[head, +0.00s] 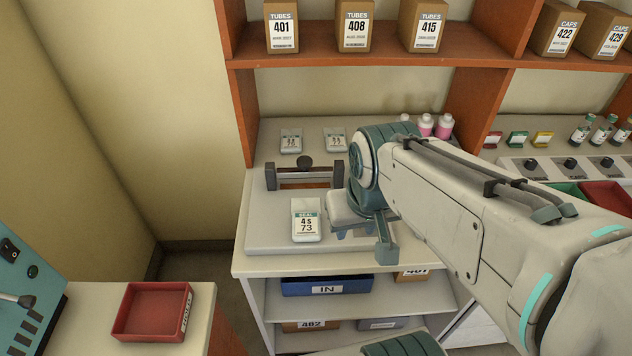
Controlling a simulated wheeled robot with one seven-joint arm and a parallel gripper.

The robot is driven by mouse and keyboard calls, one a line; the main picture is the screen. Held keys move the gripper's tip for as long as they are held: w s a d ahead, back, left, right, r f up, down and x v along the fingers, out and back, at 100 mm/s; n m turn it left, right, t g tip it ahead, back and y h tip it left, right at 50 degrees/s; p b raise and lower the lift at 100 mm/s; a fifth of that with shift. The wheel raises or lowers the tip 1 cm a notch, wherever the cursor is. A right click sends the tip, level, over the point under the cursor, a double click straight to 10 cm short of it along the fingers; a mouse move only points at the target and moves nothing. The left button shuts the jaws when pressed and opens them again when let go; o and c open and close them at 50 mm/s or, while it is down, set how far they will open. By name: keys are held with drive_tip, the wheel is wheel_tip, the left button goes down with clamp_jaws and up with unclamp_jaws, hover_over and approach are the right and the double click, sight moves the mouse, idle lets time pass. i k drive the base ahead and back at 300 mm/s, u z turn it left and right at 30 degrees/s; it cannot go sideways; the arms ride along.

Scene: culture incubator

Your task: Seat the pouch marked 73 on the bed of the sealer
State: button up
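The pouch marked 73 (307,222) is white with a green band reading SEAL. It is at the front part of the sealer, over its pale flat bed (270,232); I cannot tell whether it touches the bed. The sealer's dark bar with a round knob (305,172) is behind the pouch. My gripper (362,236) is close to the right of the pouch, above the bed's right part. My arm and the gripper's own body hide much of the fingers, so whether they are open or touch the pouch is unclear.
Two similar pouches lie behind the sealer, one at left (291,141) and one at right (335,140). A blue IN tray (326,286) is on the shelf below. A red tray (152,312) is on the lower left counter.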

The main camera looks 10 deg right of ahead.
sight(305, 212)
drive_tip(key=k, duration=0.7)
drive_tip(key=u, duration=2.8)
drive_tip(key=k, duration=0.75)
drive_tip(key=z, duration=1.4)
